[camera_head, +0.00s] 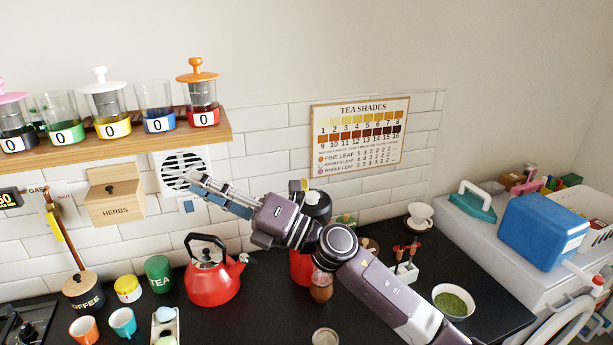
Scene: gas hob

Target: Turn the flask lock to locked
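A red flask (301,267) with a black top (318,207) stands on the dark counter, mostly hidden behind my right arm. A small yellow and black piece (305,186) shows at its top; I cannot tell whether it is the lock or how it is set. My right gripper (188,181) reaches up and left past the flask, in front of the wall vent. Its fingertips are well left of the flask top and appear to hold nothing. Their opening is unclear. My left gripper is not in view.
A red kettle (212,270) stands left of the flask. A wooden shelf (110,150) with jars is above left. A herbs box (115,200) hangs below it. A bowl of green powder (453,302) and a red-handled tool rack (405,268) are to the right.

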